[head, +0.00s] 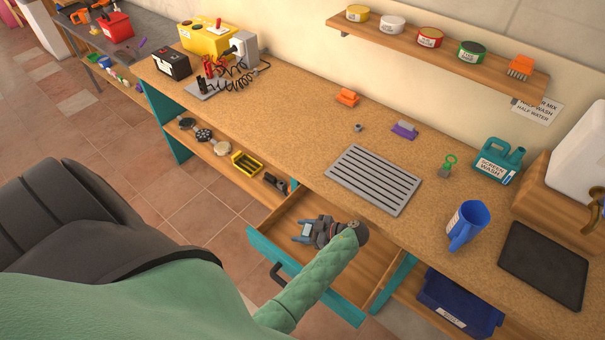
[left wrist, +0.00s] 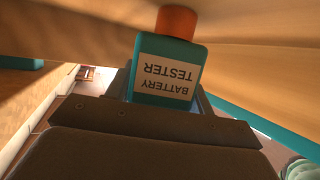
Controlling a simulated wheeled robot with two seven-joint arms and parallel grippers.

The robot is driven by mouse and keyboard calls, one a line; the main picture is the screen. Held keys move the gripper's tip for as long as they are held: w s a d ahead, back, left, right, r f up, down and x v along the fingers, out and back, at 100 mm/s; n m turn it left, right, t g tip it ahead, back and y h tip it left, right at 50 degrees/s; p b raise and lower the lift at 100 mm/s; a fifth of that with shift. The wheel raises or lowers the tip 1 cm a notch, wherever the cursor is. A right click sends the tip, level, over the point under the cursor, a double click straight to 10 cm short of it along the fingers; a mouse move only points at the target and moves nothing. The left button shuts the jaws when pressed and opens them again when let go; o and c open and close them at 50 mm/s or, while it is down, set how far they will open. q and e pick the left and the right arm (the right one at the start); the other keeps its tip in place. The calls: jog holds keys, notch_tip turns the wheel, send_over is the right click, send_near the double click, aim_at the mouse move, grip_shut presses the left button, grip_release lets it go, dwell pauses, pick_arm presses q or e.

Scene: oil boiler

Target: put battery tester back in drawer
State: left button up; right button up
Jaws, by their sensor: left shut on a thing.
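The battery tester (left wrist: 166,76) is a teal block with an orange end and a white label, upside down in the left wrist view. My left gripper (left wrist: 160,104) is shut on it. In the head view my left gripper (head: 318,229) is over the open drawer (head: 350,308), which has a wooden inside and a teal front with a dark handle. The tester shows there only as a small part with a pale label (head: 307,229) at the fingers. Whether it touches the drawer floor I cannot tell. My right gripper is not in view.
The workbench (head: 300,130) is above and behind the drawer, with a slotted grey grate (head: 374,180) near its edge. A blue jug (head: 467,225) stands to the right, and a blue bin (head: 460,303) is below. A shelf (head: 235,175) with tools lies left of the drawer.

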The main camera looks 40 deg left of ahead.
pick_arm(q)
jog(key=shift+f, duration=0.1)
jog(key=o, duration=1.1)
jog(key=shift+o, duration=0.2)
